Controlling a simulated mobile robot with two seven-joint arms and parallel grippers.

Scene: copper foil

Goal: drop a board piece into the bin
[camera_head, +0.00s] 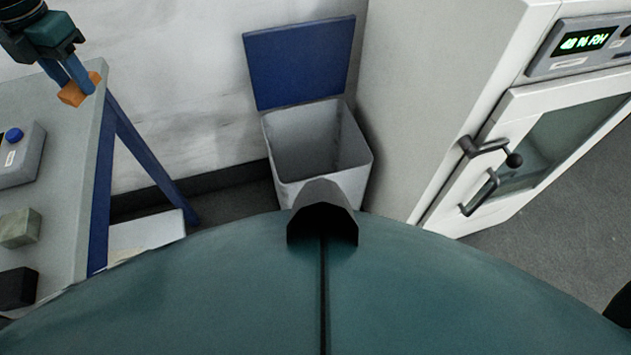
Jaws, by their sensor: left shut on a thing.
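My left gripper (82,78) is at the top left, with blue fingers pointing down, shut on a small orange-brown board piece (72,95). The piece is by the right edge of the grey table; I cannot tell how high it is above the tabletop. The bin (320,150) is white and square, and stands on the floor against the wall. Its blue lid (300,62) is up, and the inside that shows looks empty. The left gripper is well to the left of the bin. My right gripper is not in view.
The grey table (65,150) on blue legs holds a grey box with a blue button (20,155), a greenish-grey block (20,228) and a black block (17,288). A white cabinet (425,100) with handles and a humidity display stands right of the bin.

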